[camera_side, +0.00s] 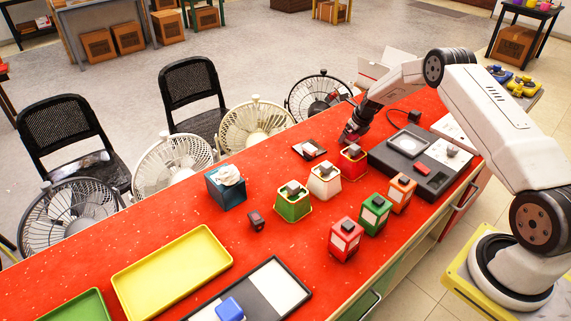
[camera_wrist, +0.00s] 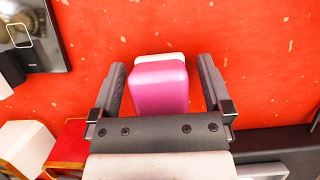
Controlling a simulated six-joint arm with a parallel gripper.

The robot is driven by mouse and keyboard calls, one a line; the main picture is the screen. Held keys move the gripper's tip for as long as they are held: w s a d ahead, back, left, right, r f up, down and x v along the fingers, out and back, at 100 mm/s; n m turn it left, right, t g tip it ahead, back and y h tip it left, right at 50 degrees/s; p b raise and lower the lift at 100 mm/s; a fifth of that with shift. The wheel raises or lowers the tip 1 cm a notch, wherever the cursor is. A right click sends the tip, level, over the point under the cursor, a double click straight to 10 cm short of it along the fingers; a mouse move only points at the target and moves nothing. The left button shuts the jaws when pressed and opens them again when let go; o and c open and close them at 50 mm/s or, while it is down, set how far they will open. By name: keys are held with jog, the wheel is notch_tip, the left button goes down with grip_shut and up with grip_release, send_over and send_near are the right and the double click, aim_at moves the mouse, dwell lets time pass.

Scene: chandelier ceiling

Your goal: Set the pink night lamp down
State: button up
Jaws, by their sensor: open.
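The pink night lamp (camera_wrist: 160,88) is in the wrist view, a rounded pink block with a white part at its far edge. It is between the two fingers of my gripper (camera_wrist: 162,66), with red tabletop visible in a gap on each side. The gripper is open and does not clasp it. The lamp appears to be at the red tabletop (camera_wrist: 255,90); whether its base touches is hidden. In the side view my gripper (camera_side: 350,134) is low over the far side of the table (camera_side: 190,215), and I cannot make out the lamp there.
A red container (camera_side: 352,172) with a grey block stands just in front of my gripper. White (camera_side: 324,187) and green (camera_side: 294,210) containers stand to its left. Fans (camera_side: 255,125) line the far edge.

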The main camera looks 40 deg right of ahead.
jog(key=shift+r, duration=0.15)
jog(key=v, duration=1.2)
dwell(0.7)
jog(key=s+a+r+n+g, duration=0.1)
jog(key=s+a+r+n, duration=0.25)
jog(key=a+n, duration=0.55)
jog(key=s+a+r+n, duration=0.2)
jog(key=s+a+n, duration=0.2)
jog(key=a+n, duration=0.45)
jog(key=s+a+n, duration=0.5)
jog(key=s+n, duration=0.3)
jog(key=n, duration=0.1)
jog(key=s+a+r+n, duration=0.1)
jog(key=s+a+n, duration=0.5)
jog(key=s+n, duration=0.2)
jog(key=shift+s+a+n+g, duration=0.3)
jog(key=shift+n+g, duration=0.1)
jog(key=shift+n, duration=0.35)
